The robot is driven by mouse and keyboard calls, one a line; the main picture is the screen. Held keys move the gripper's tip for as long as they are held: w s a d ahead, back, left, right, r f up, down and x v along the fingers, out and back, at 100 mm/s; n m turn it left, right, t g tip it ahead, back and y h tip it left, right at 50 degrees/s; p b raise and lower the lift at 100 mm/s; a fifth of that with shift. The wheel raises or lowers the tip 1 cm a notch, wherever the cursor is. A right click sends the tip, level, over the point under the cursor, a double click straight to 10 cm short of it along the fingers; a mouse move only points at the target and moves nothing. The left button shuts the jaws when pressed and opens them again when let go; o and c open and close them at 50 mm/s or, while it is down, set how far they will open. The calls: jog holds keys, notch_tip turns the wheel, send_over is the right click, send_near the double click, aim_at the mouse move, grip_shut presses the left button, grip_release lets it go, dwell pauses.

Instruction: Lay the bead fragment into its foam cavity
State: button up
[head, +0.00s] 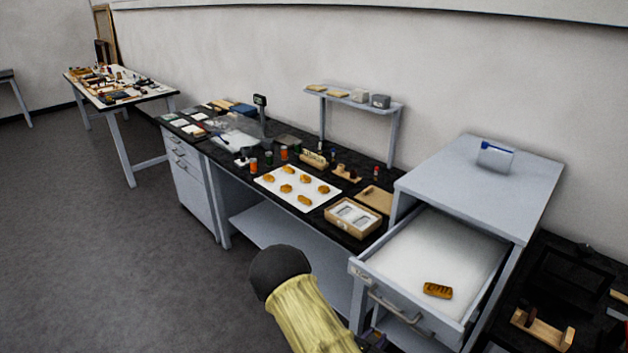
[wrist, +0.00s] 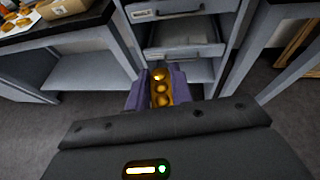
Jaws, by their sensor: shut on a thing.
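The bead fragment (wrist: 160,92) is a short gold strip of round beads. My gripper (wrist: 160,88) is shut on it, with a purple-grey finger on each side. It is held in the air in front of the drawer cabinet in the wrist view. In the head view my arm covers most of the gripper at the bottom edge, and I cannot make out the fragment there. A wooden box (head: 353,232) with pale foam (head: 353,213) stands on the dark bench, apart from my gripper. The foam shows two light, rounded-rectangular recesses.
An open drawer (head: 400,250) with a white lining juts out at the right and holds a carved gilt piece (head: 438,290). A white tray (head: 297,187) with several gilt pieces lies left of the box. A tan board (head: 375,198) lies behind the box.

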jog(key=shift+s+a+f+n+t+y, duration=0.15)
jog(key=shift+n+y, duration=0.1)
jog(key=shift+y, duration=0.15)
jog(key=shift+a+n+t+y, duration=0.15)
jog(key=shift+n+y, duration=0.1)
jog(key=shift+y, duration=0.15)
jog(key=shift+d, duration=0.1)
jog(key=shift+w+d+f+n+t+y, duration=0.2)
jog(key=shift+w+f+n+y, duration=0.1)
jog(key=shift+f+n+y, duration=0.3)
jog(key=shift+w+d+f+n+t+y, duration=0.1)
jog(key=shift+w+f+n+t+y, duration=0.15)
jog(key=shift+f+n+y, duration=0.35)
jog(key=shift+w+a+f+n+t+y, duration=0.2)
jog(key=shift+f+n+y, duration=0.55)
jog(key=shift+y, duration=0.25)
jog(key=shift+w+a+f+n+t+y, duration=0.15)
jog(key=shift+f+n+y, duration=0.35)
jog(key=shift+n+y, duration=0.45)
jog(key=shift+s, duration=0.1)
jog(key=f, duration=0.2)
jog(key=s+f, duration=0.1)
jog(key=f, duration=0.2)
jog(key=shift+s+f, duration=0.25)
jog(key=shift+f, duration=0.1)
